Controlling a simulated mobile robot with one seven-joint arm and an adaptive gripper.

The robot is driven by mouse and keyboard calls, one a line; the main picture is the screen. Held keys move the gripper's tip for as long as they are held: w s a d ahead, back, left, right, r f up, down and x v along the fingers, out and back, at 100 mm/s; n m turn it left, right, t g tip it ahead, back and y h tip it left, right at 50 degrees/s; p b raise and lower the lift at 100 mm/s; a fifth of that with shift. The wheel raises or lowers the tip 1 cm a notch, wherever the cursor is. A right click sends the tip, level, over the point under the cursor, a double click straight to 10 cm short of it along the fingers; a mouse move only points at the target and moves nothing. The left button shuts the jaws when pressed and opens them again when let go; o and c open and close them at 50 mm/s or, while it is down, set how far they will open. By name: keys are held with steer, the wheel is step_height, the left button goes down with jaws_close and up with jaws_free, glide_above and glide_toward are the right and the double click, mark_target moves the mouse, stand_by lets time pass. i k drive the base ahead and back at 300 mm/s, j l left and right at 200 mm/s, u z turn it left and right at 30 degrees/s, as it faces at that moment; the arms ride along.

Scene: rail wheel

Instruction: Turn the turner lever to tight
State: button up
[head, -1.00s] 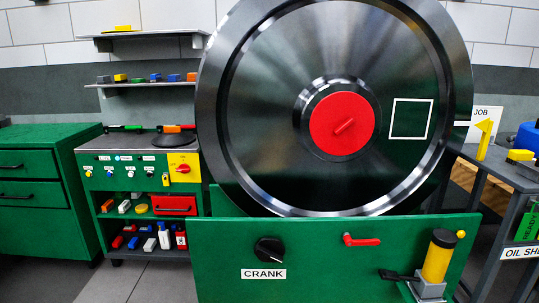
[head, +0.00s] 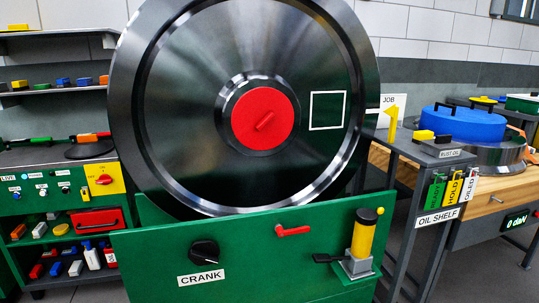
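A small red lever (head: 293,230) sits on the front panel of the green stand (head: 150,262). Its handle points right and lies nearly level. No label on it can be read, so I cannot tell whether it is the turner lever. A black knob (head: 205,252) with a CRANK label (head: 201,278) is to its left. The large dark steel wheel (head: 185,105) with a red hub (head: 263,115) rests upright in the stand. My gripper is not in view.
A yellow cylinder device (head: 363,236) with a black pedal stands at the stand's right. The oil shelf (head: 437,217) and a wooden bench (head: 497,196) with a blue round item (head: 465,124) are farther right. A green tool cabinet (head: 60,188) is at left.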

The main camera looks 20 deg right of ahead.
mark_target(281, 232)
steer(key=i+z, duration=0.1)
steer(key=z, duration=0.3)
steer(key=i+l+z, duration=0.1)
steer(key=z, duration=0.25)
steer(key=i+z, duration=0.2)
steer(key=z, duration=0.2)
